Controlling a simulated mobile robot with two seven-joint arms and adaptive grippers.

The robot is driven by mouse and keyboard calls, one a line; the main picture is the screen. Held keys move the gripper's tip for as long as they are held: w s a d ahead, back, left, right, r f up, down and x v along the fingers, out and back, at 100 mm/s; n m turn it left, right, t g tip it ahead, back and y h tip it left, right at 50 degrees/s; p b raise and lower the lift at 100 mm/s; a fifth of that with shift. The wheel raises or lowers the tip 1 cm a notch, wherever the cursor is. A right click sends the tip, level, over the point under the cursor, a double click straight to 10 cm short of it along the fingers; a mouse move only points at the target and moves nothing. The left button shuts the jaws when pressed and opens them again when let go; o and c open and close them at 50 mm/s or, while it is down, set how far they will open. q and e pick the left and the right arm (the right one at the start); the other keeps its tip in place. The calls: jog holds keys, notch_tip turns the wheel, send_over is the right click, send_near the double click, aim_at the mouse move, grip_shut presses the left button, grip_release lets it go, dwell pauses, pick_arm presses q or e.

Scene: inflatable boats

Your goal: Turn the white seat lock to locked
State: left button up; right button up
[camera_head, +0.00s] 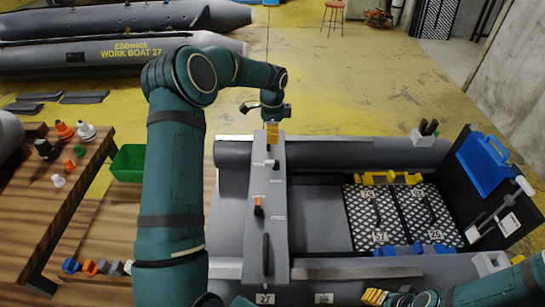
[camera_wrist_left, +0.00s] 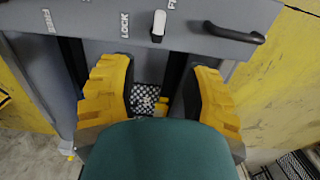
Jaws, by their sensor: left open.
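The white seat lock (camera_head: 270,163) is a small knob on top of the grey seat (camera_head: 267,235) that crosses the boat. In the left wrist view the white lock (camera_wrist_left: 158,25) is upright in the picture, beside the word LOCK and just below a partly cut-off label. My left gripper (camera_head: 272,132) is at the seat's far end, beyond the white lock. Its yellow fingers (camera_wrist_left: 160,100) are spread apart, with nothing between them, and do not touch the lock. My right gripper (camera_head: 385,298) shows only partly at the bottom edge.
A black handle (camera_wrist_left: 235,34) is right of the white lock. The boat's tubes (camera_head: 345,152) flank the seat. A wooden table (camera_head: 40,200) with coloured fittings stands left.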

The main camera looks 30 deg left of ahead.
aim_at(272, 161)
pick_arm(q)
notch_tip(272, 161, down, 14)
jog(key=shift+d+r+b, duration=0.1)
jog(key=shift+r+b, duration=0.1)
jog(key=shift+b, duration=0.45)
jog(key=shift+s, duration=0.1)
grip_shut()
